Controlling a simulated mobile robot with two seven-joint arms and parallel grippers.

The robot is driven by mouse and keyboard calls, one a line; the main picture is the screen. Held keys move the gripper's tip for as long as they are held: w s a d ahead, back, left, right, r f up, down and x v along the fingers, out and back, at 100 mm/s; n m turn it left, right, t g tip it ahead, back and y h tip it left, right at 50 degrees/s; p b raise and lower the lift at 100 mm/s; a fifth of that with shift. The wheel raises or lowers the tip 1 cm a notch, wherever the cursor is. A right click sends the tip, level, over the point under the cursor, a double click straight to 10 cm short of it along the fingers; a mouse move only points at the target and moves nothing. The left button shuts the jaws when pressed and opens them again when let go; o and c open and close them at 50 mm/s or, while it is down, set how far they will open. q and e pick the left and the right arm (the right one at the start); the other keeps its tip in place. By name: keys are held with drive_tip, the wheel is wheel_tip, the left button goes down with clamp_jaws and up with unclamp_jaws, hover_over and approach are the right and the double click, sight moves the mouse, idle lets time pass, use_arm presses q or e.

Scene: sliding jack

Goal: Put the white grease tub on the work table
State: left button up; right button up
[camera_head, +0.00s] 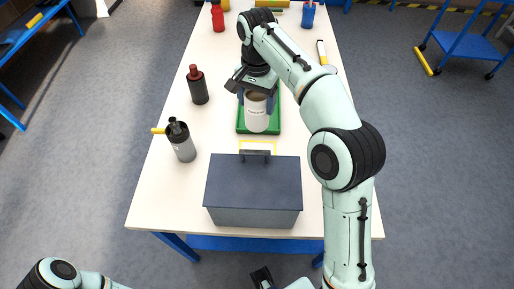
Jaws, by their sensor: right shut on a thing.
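The white grease tub (256,114) has a brownish top and dark print on its side. My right gripper (255,97) reaches in from above and is shut on the tub near its rim. The tub is upright over a green tray (242,128) on the white work table (165,212). I cannot tell whether its base touches the tray. My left arm shows at the bottom left corner. A dark part at the bottom edge may be my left gripper (262,278), mostly cut off, and its jaws cannot be made out.
A grey toolbox (253,190) with a yellow-edged item behind it stands at the near end. A dark bottle with a red cap (198,86) and a grey canister (181,142) stand at the left. A red bottle (217,17) and a blue one (308,15) stand far back.

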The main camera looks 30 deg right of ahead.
sight(257, 115)
wheel_tip(257, 115, down, 13)
drive_tip(key=b, duration=0.3)
drive_tip(key=shift+d+r, duration=0.1)
drive_tip(key=shift+w+f+b, duration=0.1)
drive_tip(key=shift+f+b, duration=0.35)
drive_tip(key=shift+f, duration=2.05)
drive_tip(key=shift+f, duration=0.15)
drive_tip(key=o, duration=1.2)
wheel_tip(257, 115, up, 12)
drive_tip(key=p, duration=0.2)
drive_tip(key=shift+p, duration=0.3)
